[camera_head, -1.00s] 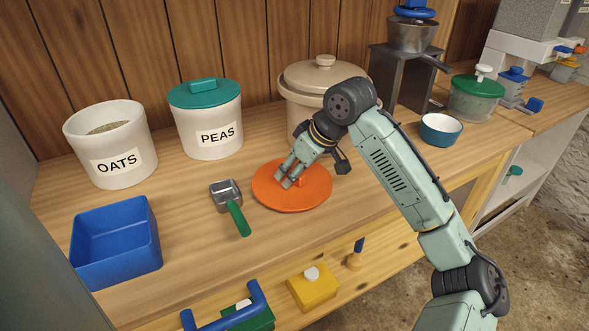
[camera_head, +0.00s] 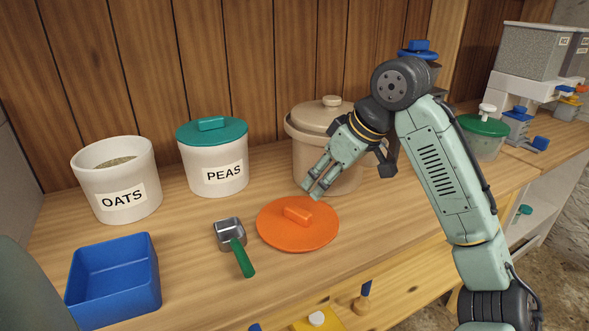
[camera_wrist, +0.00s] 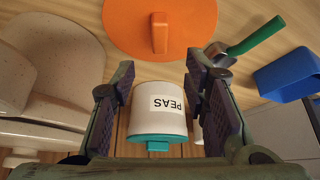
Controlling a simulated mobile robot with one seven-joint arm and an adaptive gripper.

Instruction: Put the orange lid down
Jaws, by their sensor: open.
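The orange lid (camera_head: 282,231) lies flat on the wooden counter, its block handle facing up. It also shows in the wrist view (camera_wrist: 190,35) at the top. My gripper (camera_head: 314,190) is open and empty. It is above and apart from the lid, beyond the handle toward the beige crock. In the wrist view, the fingers (camera_wrist: 166,95) are spread, with nothing between them; the PEAS jar shows in the background through the gap.
An open OATS jar (camera_head: 110,178), a PEAS jar (camera_head: 208,172) with a teal lid and a lidded beige crock (camera_head: 312,150) stand at the back. A green-handled scoop (camera_head: 232,240) lies left of the lid, near a blue bin (camera_head: 112,285).

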